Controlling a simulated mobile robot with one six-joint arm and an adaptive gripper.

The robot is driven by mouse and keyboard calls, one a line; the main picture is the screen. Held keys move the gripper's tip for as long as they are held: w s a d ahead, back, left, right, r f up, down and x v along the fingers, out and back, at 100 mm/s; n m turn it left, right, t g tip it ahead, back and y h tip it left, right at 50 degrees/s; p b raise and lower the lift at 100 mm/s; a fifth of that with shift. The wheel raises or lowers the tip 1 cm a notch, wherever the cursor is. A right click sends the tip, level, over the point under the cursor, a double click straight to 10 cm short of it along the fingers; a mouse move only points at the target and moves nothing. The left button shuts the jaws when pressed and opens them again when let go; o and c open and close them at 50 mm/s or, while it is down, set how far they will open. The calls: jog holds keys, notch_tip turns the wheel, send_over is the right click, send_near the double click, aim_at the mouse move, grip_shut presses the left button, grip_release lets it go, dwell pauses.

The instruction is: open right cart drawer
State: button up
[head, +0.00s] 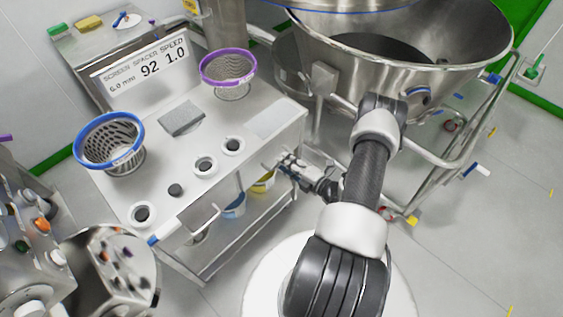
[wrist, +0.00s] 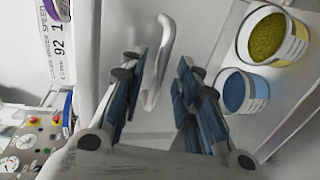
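The steel cart (head: 215,170) stands left of my arm in the head view. My gripper (head: 283,164) is at the right part of the cart's front side, below the top's edge. In the wrist view my gripper (wrist: 163,62) is open, with its blue-padded fingers apart. A curved metal handle (wrist: 158,75) on a plain grey front shows between the fingers; I cannot tell whether it touches them. In the head view that handle is not clear beside the gripper. Another bar handle (head: 203,222) shows farther left on the cart front.
A yellow tub (wrist: 275,38) and a blue tub (wrist: 243,91) sit on the cart's lower shelf. A blue-rimmed basket (head: 109,143) and a purple-rimmed basket (head: 228,70) stand on top. A large steel bowl (head: 400,50) on a tubular frame stands behind my arm.

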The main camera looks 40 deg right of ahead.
jog(key=shift+x, duration=1.45)
jog(key=shift+c, duration=0.2)
grip_shut()
